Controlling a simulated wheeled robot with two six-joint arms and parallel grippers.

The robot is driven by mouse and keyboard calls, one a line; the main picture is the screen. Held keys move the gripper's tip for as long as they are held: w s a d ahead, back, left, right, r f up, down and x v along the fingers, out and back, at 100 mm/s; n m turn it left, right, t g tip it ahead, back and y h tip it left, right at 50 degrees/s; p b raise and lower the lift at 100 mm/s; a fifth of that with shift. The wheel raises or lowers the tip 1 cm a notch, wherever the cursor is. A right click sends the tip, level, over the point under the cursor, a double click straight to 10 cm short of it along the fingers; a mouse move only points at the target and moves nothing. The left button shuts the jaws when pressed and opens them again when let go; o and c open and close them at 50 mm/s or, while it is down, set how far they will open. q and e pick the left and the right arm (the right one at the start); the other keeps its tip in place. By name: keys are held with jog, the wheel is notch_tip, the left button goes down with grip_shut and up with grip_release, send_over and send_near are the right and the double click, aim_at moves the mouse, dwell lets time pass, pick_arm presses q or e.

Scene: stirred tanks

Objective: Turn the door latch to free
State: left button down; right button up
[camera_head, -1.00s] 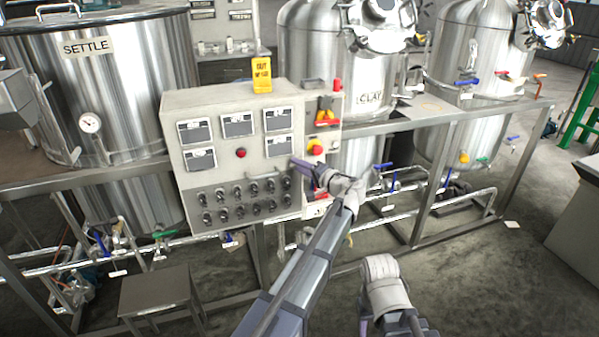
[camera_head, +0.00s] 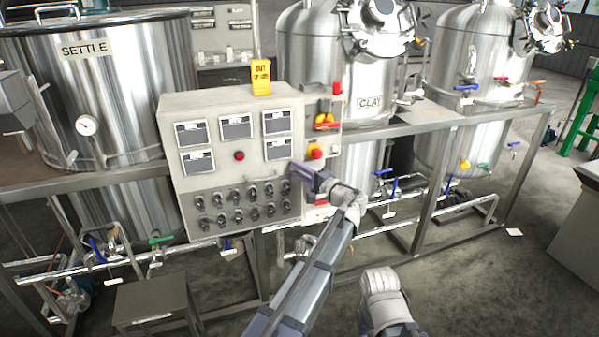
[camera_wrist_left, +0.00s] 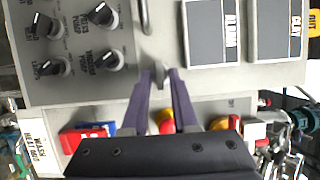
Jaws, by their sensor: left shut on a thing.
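The control panel (camera_head: 182,106) is a pale grey box with a door carrying displays and black knobs. My left gripper (camera_head: 296,168) is at the right edge of the panel door, beside the lower right display. In the left wrist view my left gripper (camera_wrist_left: 164,82) has its two purple fingers on either side of a small grey metal latch (camera_wrist_left: 164,95) at the door's edge. It is shut on this latch. The fingers and palm hide part of the latch, so its exact angle is hard to read.
A curved metal handle (camera_wrist_left: 147,16) is on the door close to the fingers. A red and yellow switch (camera_head: 316,153) is just right of the gripper. Tanks stand behind the panel. A small grey stool (camera_head: 150,301) stands on the floor in front.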

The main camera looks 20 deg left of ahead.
pick_arm(q)
jog(key=c, duration=0.9)
grip_release()
jog(key=v, duration=0.7)
jog(key=shift+s+d+f, duration=0.1)
jog(key=shift+s+d, duration=0.15)
jog(key=shift+d, duration=0.05)
